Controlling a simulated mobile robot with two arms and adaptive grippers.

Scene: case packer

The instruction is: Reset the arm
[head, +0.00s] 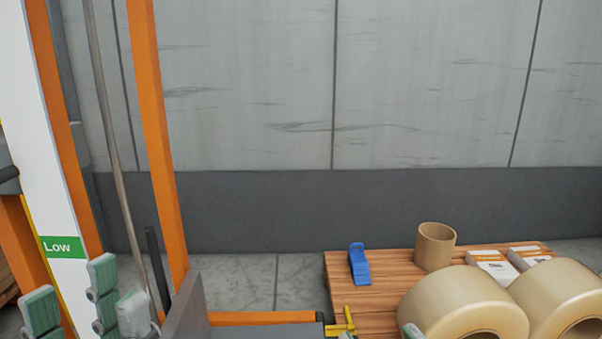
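My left gripper (82,302) is at the lower left, in front of the orange and white frame. Its grey-green finger pads stand apart with a gap between them, and I see nothing held there. The picture's bottom edge cuts off its lower part and my arm. A small grey-green tip, which looks like part of my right gripper (412,331), shows at the bottom edge in front of a tape roll. The rest of it is out of view, so its opening cannot be seen.
A wooden pallet (385,288) at the lower right bears large tape rolls (462,298), a cardboard core (436,246), white boxes (495,265) and a blue tool (359,265). An orange post (157,140) and a white panel with a green "Low" label (63,247) stand left.

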